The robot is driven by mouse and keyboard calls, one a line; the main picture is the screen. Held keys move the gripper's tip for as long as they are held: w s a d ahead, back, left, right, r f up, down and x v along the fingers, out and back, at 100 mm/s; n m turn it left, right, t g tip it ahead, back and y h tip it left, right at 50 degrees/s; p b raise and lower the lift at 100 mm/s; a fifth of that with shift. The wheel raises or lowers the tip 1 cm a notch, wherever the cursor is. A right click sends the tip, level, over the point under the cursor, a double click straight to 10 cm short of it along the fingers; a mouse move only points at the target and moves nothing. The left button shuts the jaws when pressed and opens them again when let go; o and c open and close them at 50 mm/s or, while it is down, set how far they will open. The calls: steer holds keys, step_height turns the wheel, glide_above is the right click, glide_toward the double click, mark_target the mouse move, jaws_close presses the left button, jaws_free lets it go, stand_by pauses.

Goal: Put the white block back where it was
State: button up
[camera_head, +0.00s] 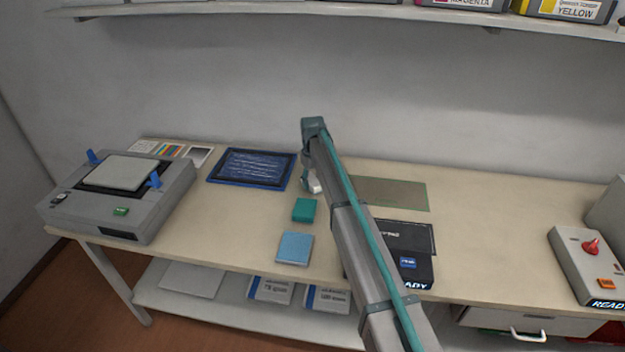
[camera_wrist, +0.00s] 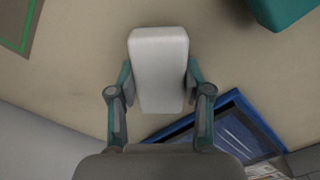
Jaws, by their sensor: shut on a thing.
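The white block (camera_wrist: 158,70) is held upright between the two fingers of my gripper (camera_wrist: 158,92) in the wrist view. The fingers press on its left and right sides. In the head view only a small part of the white block (camera_head: 315,184) shows beside my arm, above the bench to the right of the blue screen. Whether the block touches the bench is hard to tell. A teal block (camera_head: 304,210) lies on the bench just in front of it, and also shows at the upper right of the wrist view (camera_wrist: 286,8).
A light blue block (camera_head: 295,248) lies near the bench's front edge. A blue-framed screen (camera_head: 252,168) lies at the left. A green-outlined area (camera_head: 400,193) and a black READY device (camera_head: 405,250) are right of my arm. A grey machine (camera_head: 125,190) stands far left.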

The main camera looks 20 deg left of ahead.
mark_target(313, 179)
steer(key=shift+f, duration=0.1)
steer(key=o, duration=1.1)
step_height(313, 179, up, 12)
steer(key=b, duration=0.3)
